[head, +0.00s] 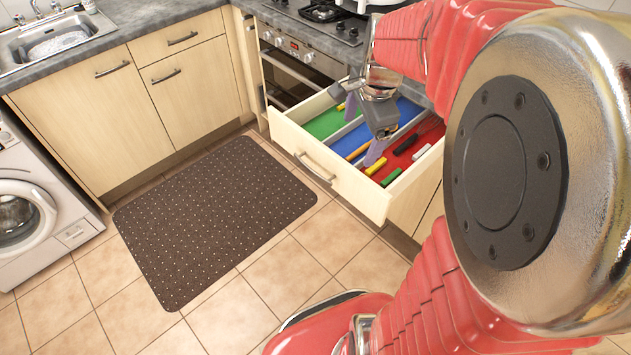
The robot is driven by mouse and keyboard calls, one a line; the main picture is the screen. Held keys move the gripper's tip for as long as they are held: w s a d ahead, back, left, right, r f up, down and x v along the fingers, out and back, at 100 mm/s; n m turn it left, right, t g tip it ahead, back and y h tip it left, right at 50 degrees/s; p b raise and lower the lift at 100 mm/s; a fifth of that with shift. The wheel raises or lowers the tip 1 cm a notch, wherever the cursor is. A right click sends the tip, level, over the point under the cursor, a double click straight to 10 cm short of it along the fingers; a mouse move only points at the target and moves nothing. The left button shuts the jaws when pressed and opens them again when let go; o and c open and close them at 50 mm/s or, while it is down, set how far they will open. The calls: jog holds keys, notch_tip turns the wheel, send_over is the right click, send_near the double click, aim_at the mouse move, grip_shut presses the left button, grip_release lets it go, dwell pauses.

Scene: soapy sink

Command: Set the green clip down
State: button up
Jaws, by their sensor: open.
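A small green piece, which looks like the green clip (391,177), lies in the red-floored compartment of the open drawer (330,172), near its front right corner. My gripper (353,126) is above the drawer, over the blue and green compartments, with its two grey-purple fingers spread wide. Nothing shows between the fingers. The green piece is apart from the gripper, to the right of and below the nearer finger. My gripper hides part of the drawer's middle.
The drawer has green (328,122), blue (352,139) and red compartments. A yellow piece (376,166), an orange piece (357,152) and a black piece (405,145) lie nearby. The oven (290,75) is behind the drawer; a dark mat (215,220) covers floor at left.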

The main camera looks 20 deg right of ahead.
jog(key=s+a+r+n+t, duration=0.1)
jog(key=s+a+r+n, duration=0.1)
jog(key=s+a+n, duration=0.4)
jog(key=s+a+r+n+t, duration=0.1)
jog(key=s+a+r+n, duration=0.2)
jog(key=s+a+n, duration=0.4)
jog(key=a+n, duration=0.3)
jog(key=n, duration=0.3)
jog(key=shift+a+r+t, duration=0.25)
jog(key=shift+t, duration=0.15)
